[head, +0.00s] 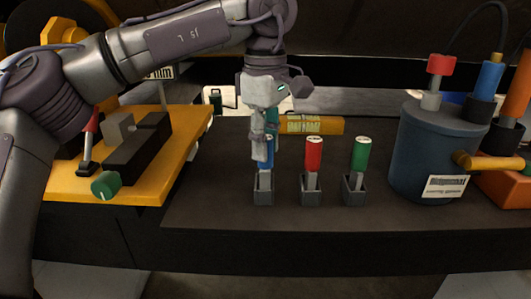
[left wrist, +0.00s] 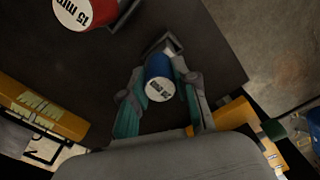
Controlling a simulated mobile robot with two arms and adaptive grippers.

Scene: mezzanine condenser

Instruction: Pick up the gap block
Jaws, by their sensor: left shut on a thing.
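The blue gap block (head: 265,162) stands upright in a small grey holder (head: 264,192) on the dark bench. My left gripper (head: 265,150) comes down from above and is shut on its blue handle. In the left wrist view the block's round white-labelled top (left wrist: 159,89) sits between the two fingers (left wrist: 162,100); its mm marking is hard to read. To its right in the head view stand a red block (head: 314,155) and a green block (head: 360,155), each in its own grey holder. My right gripper is not in view.
A dark blue-grey drum (head: 425,150) with a yellow spout stands at the right. A yellow plate (head: 180,135) with a dark clamp-like fixture and green knob (head: 105,184) is at the left. A yellow labelled bar (head: 325,125) lies behind the blocks. The bench front is clear.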

